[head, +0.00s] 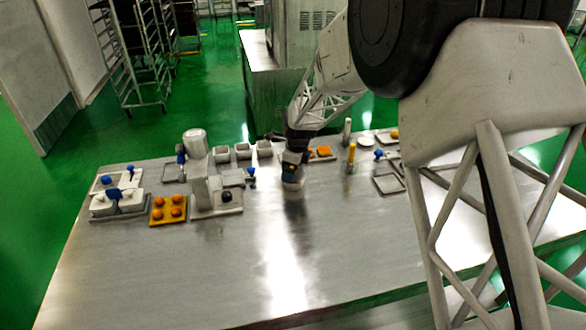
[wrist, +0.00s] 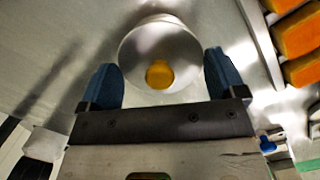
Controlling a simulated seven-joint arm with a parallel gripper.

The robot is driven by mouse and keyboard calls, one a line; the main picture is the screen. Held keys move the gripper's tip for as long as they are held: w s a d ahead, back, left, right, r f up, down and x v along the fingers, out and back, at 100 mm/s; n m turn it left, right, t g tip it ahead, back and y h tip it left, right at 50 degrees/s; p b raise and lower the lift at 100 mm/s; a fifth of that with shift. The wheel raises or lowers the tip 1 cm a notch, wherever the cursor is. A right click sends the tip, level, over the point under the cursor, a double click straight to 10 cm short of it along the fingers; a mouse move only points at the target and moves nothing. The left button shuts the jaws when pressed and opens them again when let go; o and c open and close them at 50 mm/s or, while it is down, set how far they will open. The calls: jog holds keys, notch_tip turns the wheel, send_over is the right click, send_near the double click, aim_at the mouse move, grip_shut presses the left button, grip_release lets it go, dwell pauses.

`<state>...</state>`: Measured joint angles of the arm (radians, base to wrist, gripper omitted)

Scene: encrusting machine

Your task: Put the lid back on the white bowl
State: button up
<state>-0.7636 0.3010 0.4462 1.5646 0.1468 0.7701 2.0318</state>
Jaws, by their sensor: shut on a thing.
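My gripper (wrist: 163,80) is low over the middle of the table, its two blue fingers on either side of a round grey-white lid (wrist: 140,55) with a yellow-orange knob. In the head view, my gripper (head: 292,170) points down. A pale round piece (head: 292,185) shows just under it, seemingly the white bowl. In the wrist view, a lighter rim (wrist: 163,20) shows past the lid's far edge. I cannot tell whether the lid touches the bowl, since the lid and fingers hide most of it.
To the left stand a grey machine (head: 202,185), a yellow tray (head: 154,221) with orange balls, and white containers (head: 104,207) with blue knobs. Pale cups (head: 243,152) line the back. A yellow-topped post (head: 351,158) and a flat frame (head: 388,191) are at right. The front table is clear.

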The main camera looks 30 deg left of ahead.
dwell(0.7)
jog(key=o, duration=0.6)
jog(key=shift+r, duration=0.1)
jog(key=shift+r, duration=3.4)
jog(key=shift+c, duration=0.4)
grip_shut()
